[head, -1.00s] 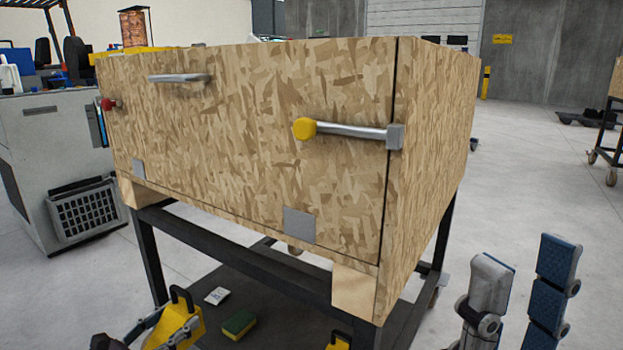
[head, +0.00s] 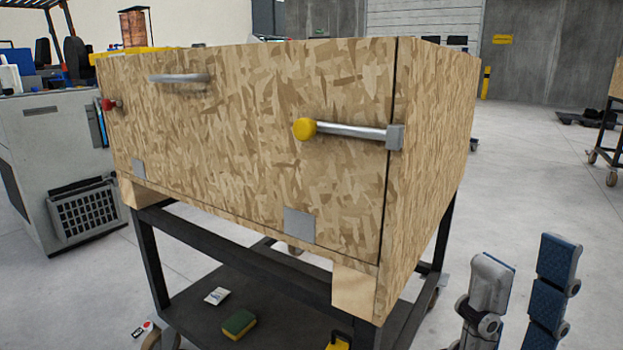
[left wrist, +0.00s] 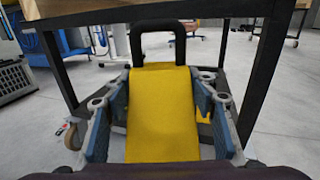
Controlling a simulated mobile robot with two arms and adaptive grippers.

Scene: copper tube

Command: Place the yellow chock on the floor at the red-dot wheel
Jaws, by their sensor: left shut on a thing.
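The yellow chock (left wrist: 163,115), a wedge with a black loop handle, fills the space between the blue-padded fingers of my left gripper (left wrist: 160,105) in the left wrist view. My left gripper is shut on it, in front of the cart's frame. Neither shows in the head view now. A cart wheel (head: 158,339) with a white and red mark beside it is cut off at the bottom left of the head view. A wheel (left wrist: 70,134) shows left of the chock in the left wrist view. My right gripper (head: 522,290) is open and empty, right of the cart.
The cart's wooden box (head: 250,140) stands on a black frame. Its lower shelf (head: 275,335) holds a green-yellow sponge (head: 239,324) and a white packet (head: 217,296). Another yellow piece (head: 338,344) shows at the bottom edge.

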